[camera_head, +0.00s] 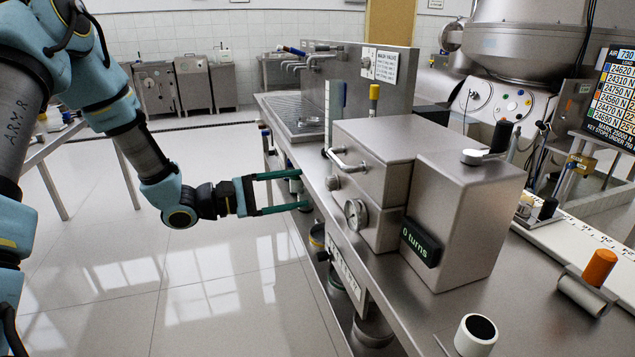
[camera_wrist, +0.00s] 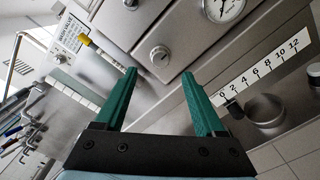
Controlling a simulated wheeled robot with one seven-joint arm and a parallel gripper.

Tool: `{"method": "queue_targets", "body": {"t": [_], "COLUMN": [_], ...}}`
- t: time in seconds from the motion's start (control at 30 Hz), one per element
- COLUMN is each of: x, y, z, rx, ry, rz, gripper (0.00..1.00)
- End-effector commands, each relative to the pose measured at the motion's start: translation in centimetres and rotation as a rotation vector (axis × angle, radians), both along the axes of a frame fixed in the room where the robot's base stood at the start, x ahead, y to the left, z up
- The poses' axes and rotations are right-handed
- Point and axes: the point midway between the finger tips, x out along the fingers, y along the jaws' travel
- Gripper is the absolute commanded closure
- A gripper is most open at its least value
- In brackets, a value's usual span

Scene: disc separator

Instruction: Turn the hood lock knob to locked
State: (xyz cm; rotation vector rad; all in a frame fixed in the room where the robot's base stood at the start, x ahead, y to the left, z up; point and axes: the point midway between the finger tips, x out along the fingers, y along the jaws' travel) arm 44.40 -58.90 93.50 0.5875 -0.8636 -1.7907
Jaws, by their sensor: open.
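A small round metal knob (camera_head: 333,182), taken as the hood lock knob, is on the front of the steel box (camera_head: 375,150), below its bar handle (camera_head: 347,160). The knob also shows in the wrist view (camera_wrist: 160,55), beyond the fingertips and roughly between them. Its turned position cannot be read. My gripper (camera_head: 304,190) is open, with two green fingers apart and nothing between them. It is in front of the box and short of the knob. The fingers show in the wrist view (camera_wrist: 159,75) too.
A dial gauge (camera_head: 355,214) is on the box front, right of the knob. A yellow-capped post (camera_head: 374,98) stands behind the box. A numbered scale strip (camera_wrist: 262,73) is along the bench front. The floor (camera_head: 220,250) left of the bench is clear.

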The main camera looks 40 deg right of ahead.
Motion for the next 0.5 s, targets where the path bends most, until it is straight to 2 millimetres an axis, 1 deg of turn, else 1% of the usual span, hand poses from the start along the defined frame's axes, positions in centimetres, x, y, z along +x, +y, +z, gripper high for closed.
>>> {"method": "queue_targets", "body": {"t": [0.03,0.2,0.33,0.5], "x": [-0.5,-1.6,-2.1,-2.4], "y": [-1.0,-3.7,-5.2,-6.0], "z": [0.3,0.2,0.1,0.0], "rx": [0.0,0.0,0.002,0.002], "ry": [0.0,0.0,-0.001,-0.001], "rz": [-0.005,-0.004,-0.003,0.0], "gripper": [0.29,0.29,0.29,0.29]}}
